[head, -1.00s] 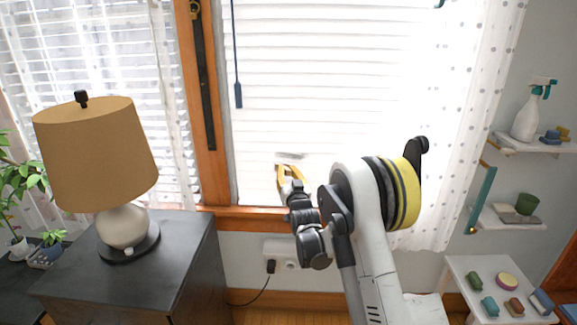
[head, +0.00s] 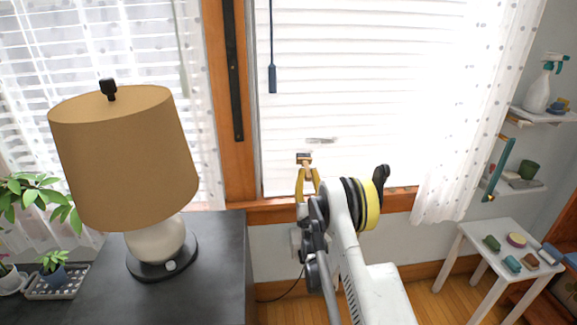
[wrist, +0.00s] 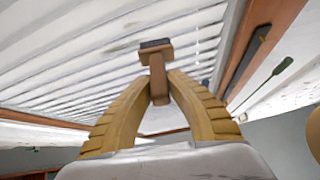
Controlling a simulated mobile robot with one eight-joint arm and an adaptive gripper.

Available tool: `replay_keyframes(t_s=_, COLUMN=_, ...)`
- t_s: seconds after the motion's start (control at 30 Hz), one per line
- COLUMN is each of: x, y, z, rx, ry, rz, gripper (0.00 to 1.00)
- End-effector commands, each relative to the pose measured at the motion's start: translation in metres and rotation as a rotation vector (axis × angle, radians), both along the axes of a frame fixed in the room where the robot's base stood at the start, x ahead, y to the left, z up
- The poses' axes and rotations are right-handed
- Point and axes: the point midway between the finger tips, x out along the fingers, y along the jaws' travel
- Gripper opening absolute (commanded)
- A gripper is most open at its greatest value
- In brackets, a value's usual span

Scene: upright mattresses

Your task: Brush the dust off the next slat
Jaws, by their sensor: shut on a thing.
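My gripper (head: 307,170) is shut on a small brush (head: 304,157) with a wooden handle and dark bristles. It holds the brush upright in front of the lower part of the white slatted blind (head: 350,90). In the wrist view, the brush (wrist: 157,62) stands between the yellow fingers (wrist: 160,88), bristles uppermost, with the slats (wrist: 60,75) behind. A grey smear of dust (head: 321,140) shows on a slat just above and right of the brush. The brush looks apart from the smear; whether it touches the blind I cannot tell.
A lamp (head: 125,155) stands on a dark cabinet (head: 205,270) at left. A wooden window frame (head: 220,110) and a hanging blind wand (head: 272,78) are left of my gripper. Shelves and a white table (head: 480,240) with several small items are at right.

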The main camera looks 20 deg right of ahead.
Motion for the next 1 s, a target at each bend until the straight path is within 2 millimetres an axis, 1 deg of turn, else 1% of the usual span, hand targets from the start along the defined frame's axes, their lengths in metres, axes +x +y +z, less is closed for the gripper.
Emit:
replay_keyframes(t_s=0.13, x=-0.008, y=-0.005, z=-0.002, rx=-0.004, ry=-0.019, rz=-0.011, gripper=0.0)
replay_keyframes(t_s=0.47, x=-0.008, y=-0.005, z=-0.003, rx=-0.006, ry=-0.02, rz=-0.011, gripper=0.0)
replay_keyframes(t_s=0.57, x=-0.003, y=-0.006, z=-0.005, rx=-0.005, ry=-0.02, rz=-0.011, gripper=0.0)
replay_keyframes(t_s=0.67, x=0.007, y=-0.009, z=-0.008, rx=-0.005, ry=-0.019, rz=-0.01, gripper=0.0)
replay_keyframes(t_s=0.9, x=0.04, y=-0.02, z=-0.02, rx=-0.006, ry=-0.019, rz=-0.011, gripper=0.0)
replay_keyframes(t_s=1.0, x=0.033, y=-0.037, z=-0.019, rx=-0.006, ry=-0.019, rz=-0.014, gripper=0.0)
